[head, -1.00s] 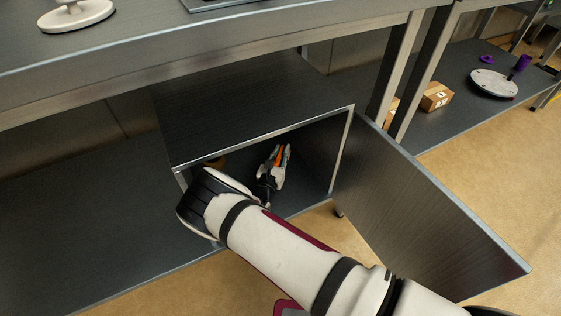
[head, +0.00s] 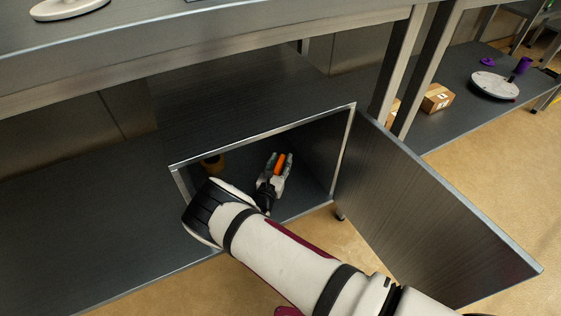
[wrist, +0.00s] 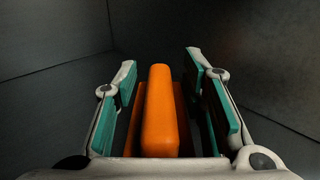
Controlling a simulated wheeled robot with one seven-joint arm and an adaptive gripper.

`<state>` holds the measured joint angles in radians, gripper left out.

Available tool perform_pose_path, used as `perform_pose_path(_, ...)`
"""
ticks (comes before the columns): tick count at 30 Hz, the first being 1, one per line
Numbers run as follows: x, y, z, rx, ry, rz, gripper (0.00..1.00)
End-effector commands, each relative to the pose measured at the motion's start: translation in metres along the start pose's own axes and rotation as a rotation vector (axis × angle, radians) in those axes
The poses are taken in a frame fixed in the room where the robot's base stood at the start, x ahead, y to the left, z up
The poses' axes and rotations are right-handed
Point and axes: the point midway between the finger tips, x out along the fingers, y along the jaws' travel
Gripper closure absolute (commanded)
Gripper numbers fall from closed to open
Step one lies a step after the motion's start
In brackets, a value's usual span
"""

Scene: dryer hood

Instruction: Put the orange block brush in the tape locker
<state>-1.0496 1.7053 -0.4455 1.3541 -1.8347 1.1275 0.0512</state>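The orange block brush (head: 280,163) is inside the tape locker (head: 262,133), near its floor. In the wrist view the brush (wrist: 160,112) lies lengthwise between my fingers, with a gap on both sides. My gripper (head: 279,157) is inside the locker and open around the brush; its teal pads stand apart from it. The locker door (head: 430,215) stands wide open to the right. I cannot tell whether the brush rests fully on the floor; its underside is hidden.
The metal bench (head: 250,35) runs above. A cardboard box (head: 437,97) and a round white plate-like object (head: 494,85) are on the lower shelf at right.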

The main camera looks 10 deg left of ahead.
Motion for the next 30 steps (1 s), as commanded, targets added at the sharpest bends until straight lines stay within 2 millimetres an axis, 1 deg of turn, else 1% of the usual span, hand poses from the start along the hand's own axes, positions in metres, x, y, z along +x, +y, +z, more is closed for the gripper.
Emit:
perform_pose_path(4,-0.002,0.0,0.003,-0.001,0.001,0.0,0.62)
perform_pose_path(7,-0.014,0.001,0.004,-0.002,0.001,0.002,0.62)
perform_pose_path(11,-0.039,0.001,0.005,-0.002,0.002,0.003,0.62)
perform_pose_path(15,-0.069,0.001,0.005,-0.003,0.001,0.004,0.62)
perform_pose_path(21,-0.103,0.001,0.004,0.0,0.0,0.002,0.62)
perform_pose_path(25,-0.115,0.0,0.004,0.0,0.001,0.001,0.62)
perform_pose_path(30,-0.121,0.0,0.003,0.0,0.0,0.0,0.62)
